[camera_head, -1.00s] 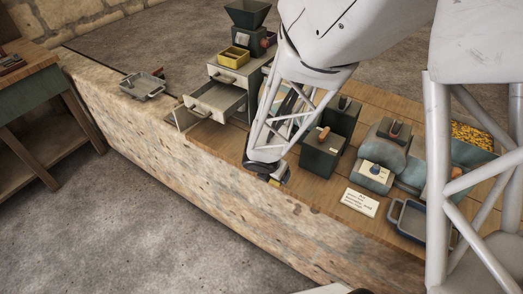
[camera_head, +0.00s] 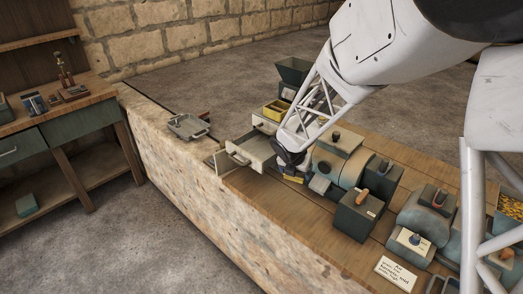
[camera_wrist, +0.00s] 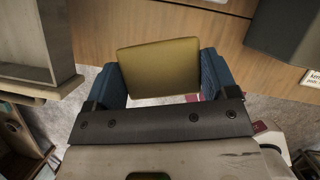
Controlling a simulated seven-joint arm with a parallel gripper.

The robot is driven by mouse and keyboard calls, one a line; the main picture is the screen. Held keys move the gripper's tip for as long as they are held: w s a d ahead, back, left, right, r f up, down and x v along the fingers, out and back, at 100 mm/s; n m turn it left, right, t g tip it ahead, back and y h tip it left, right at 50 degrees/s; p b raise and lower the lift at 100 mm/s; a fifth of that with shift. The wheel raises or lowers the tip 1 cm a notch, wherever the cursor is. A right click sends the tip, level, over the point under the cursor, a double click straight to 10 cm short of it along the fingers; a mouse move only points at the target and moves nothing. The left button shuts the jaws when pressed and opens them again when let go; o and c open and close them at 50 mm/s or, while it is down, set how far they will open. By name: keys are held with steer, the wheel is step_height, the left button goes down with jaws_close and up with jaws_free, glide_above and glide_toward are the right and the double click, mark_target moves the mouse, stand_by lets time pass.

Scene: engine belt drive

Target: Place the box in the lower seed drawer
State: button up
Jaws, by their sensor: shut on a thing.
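My gripper (camera_head: 291,170) is low over the bench, right of the open drawers in the head view. In the wrist view its two blue fingers are shut on a flat-topped yellow box (camera_wrist: 158,68), one finger on each side. Only a yellow edge of the box (camera_head: 292,180) shows in the head view. The grey seed cabinet has a drawer (camera_head: 240,153) pulled out toward the bench's front edge. A lower drawer (camera_head: 219,162) seems to stick out beneath it. The insides of both are only partly visible.
A yellow tray (camera_head: 277,110) sits on top of the cabinet. A grey tray (camera_head: 188,127) lies at the bench's left end. Dark green and rounded machine blocks (camera_head: 361,214) stand close right of my gripper. A paper label (camera_head: 396,273) lies at the front.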

steer(key=shift+n, duration=0.4)
steer(key=shift+w+a+r, duration=0.2)
steer(key=shift+w+r, duration=1.05)
steer(key=shift+w, duration=0.3)
glide_toward(257, 151)
steer(key=shift+w+d+f, duration=0.75)
steer(key=shift+d+f, duration=0.2)
steer(key=shift+d, duration=0.05)
steer(key=shift+w+a, duration=0.2)
steer(key=shift+w+a+f, duration=0.1)
steer(key=shift+w+f, duration=0.05)
steer(key=shift+f, duration=1.55)
steer(key=shift+f, duration=0.15)
